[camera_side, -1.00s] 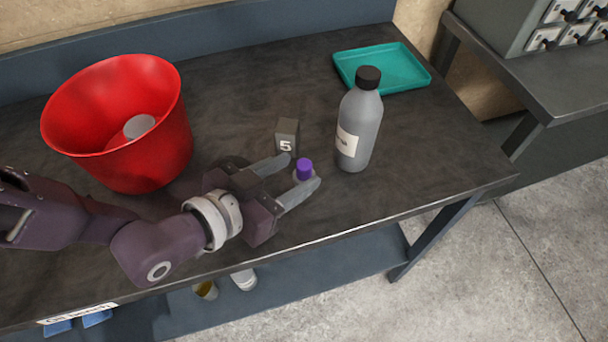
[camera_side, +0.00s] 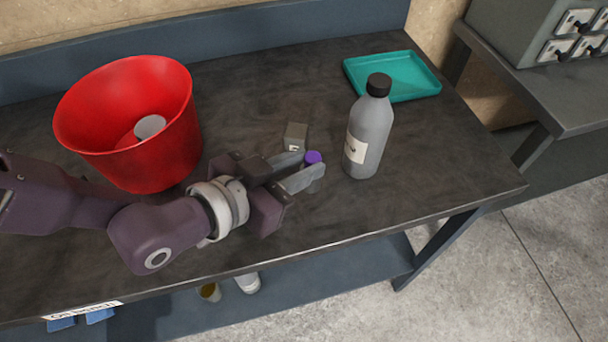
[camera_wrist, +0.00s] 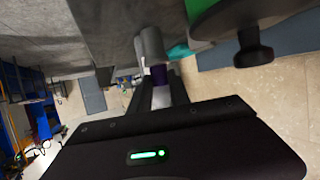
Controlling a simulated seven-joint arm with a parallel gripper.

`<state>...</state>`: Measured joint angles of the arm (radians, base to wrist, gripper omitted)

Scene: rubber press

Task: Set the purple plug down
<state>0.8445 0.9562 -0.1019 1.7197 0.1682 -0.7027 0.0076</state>
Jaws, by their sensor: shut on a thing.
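The purple plug (camera_side: 313,157) is between my gripper's two grey fingers, near their tips, in the side view. My gripper (camera_side: 308,170) is shut on it, close in front of the numbered grey block. In the wrist view the purple plug (camera_wrist: 158,75) shows between the fingers (camera_wrist: 160,88). A grey part shows just below the purple top in the side view. The fingers partly cover it, and I cannot tell whether the plug touches the bench (camera_side: 400,215).
The grey block (camera_side: 295,135) is just behind the fingers. A grey bottle (camera_side: 369,135) with a black cap stands upright to the right. A red bucket (camera_side: 135,120) is at left and a teal tray (camera_side: 395,75) at back right. The front right bench is clear.

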